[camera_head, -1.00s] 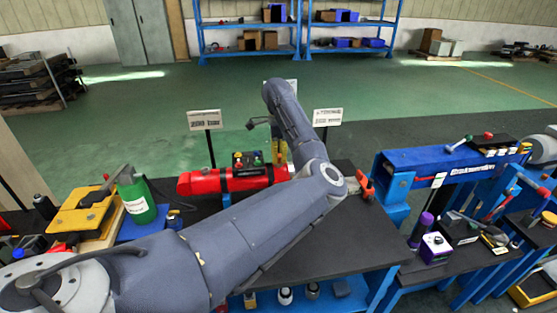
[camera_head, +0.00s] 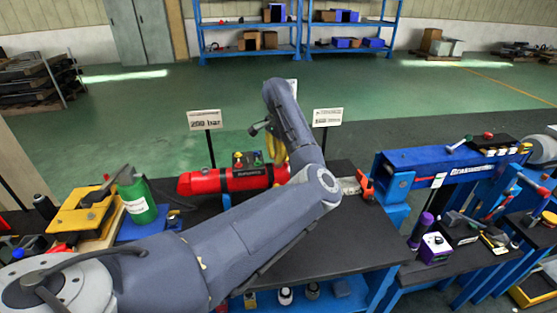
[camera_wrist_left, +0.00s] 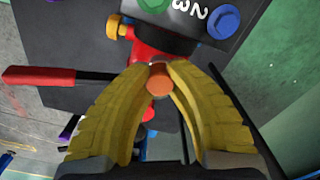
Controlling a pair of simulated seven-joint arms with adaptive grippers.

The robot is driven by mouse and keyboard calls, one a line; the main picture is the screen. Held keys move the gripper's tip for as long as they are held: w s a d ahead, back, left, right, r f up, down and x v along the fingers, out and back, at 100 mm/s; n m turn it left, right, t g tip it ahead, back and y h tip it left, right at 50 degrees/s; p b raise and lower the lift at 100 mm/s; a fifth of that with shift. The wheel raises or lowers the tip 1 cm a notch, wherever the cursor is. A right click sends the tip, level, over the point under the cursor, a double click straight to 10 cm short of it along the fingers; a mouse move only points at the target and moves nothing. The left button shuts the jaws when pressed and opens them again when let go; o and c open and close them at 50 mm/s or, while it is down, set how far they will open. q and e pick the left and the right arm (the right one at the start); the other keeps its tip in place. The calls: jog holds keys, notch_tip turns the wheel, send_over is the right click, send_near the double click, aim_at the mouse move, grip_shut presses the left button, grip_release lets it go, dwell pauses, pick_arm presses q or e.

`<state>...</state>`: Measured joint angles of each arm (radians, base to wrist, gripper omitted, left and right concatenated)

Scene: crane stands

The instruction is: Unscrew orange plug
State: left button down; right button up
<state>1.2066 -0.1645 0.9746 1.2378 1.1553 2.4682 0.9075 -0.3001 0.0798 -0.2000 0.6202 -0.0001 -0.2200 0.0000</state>
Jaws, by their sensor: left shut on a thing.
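The orange plug (camera_wrist_left: 159,82) shows in the left wrist view between the yellow fingers of my left gripper (camera_wrist_left: 159,78). The fingertips are closed around it, in front of a red body. In the head view my left gripper (camera_head: 277,148) is at the right part of the red cylinder unit (camera_head: 205,183), partly hidden by my arm. The plug cannot be made out in the head view. In the left wrist view a dark block with green and blue round caps (camera_wrist_left: 229,22) lies just beyond the plug. My right gripper is in neither view.
A red lever handle (camera_wrist_left: 42,76) is left of the fingers in the wrist view. A green bottle (camera_head: 137,200) and yellow case (camera_head: 82,214) stand at the left. The front bench top (camera_head: 350,240) is clear.

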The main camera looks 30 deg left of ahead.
pick_arm(q)
jog(key=n, duration=0.4)
jog(key=shift+r+n, duration=0.15)
jog(key=shift+n, duration=0.15)
jog(key=shift+a+n, duration=0.1)
jog(key=shift+n, duration=0.3)
jog(key=n, duration=0.4)
jog(key=shift+n, duration=0.4)
jog(key=n, duration=0.4)
jog(key=shift+n, duration=0.3)
jog(key=n, duration=0.5)
